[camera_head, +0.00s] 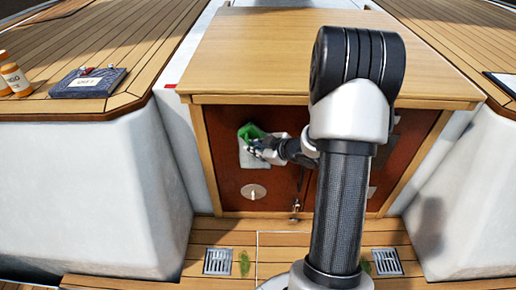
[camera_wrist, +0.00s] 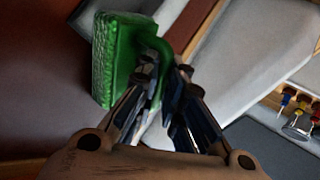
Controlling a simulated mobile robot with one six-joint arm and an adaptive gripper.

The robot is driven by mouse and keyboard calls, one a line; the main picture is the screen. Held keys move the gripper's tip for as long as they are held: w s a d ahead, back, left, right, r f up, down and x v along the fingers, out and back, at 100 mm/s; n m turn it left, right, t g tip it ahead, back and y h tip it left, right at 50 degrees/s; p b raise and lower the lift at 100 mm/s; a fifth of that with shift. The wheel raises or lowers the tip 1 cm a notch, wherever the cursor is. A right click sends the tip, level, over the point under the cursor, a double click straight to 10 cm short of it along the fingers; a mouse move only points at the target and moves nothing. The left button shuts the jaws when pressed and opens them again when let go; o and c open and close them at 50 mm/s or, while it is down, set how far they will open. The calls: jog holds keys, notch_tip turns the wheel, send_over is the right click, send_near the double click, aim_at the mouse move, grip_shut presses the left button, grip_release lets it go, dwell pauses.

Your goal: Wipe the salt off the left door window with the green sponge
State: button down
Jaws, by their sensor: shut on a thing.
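The green sponge (camera_head: 250,131) is in front of the upper part of the left door (camera_head: 228,176). The pale left door window (camera_head: 250,162) shows below and around it, partly hidden by the sponge and my gripper. My gripper (camera_head: 258,146) is shut on the sponge. In the wrist view, the sponge (camera_wrist: 117,62) is a thick, rough green block at the upper left, with part of it between the fingers (camera_wrist: 162,88). Whether the sponge touches the pane cannot be told. Salt on the window cannot be made out clearly.
A wooden top (camera_head: 290,50) overhangs the doors. A pale oval plate (camera_head: 253,191) and a latch (camera_head: 296,206) lie below the window. My arm hides much of the right door. White seat sides (camera_head: 90,195) flank the cabinet. Bottles (camera_head: 14,74) and a blue book (camera_head: 88,83) sit on the left bench.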

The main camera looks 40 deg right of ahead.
jog(key=shift+f+b, duration=7.5)
jog(key=shift+f, duration=2.1)
jog(key=r+p, duration=0.5)
jog(key=r, duration=0.1)
jog(key=a+r+p, duration=0.1)
jog(key=r+p, duration=0.4)
jog(key=r, duration=0.2)
jog(key=w+r+p, duration=0.1)
jog(key=r+p, duration=0.5)
jog(key=shift+w+a+r, duration=0.1)
jog(key=shift+a+r, duration=0.2)
jog(key=shift+a+f, duration=0.1)
jog(key=shift+f, duration=0.05)
jog(key=s+a+b, duration=0.1)
jog(key=s+a, duration=0.2)
jog(key=s, duration=0.2)
jog(key=shift+a+b, duration=0.25)
jog(key=shift+b, duration=0.1)
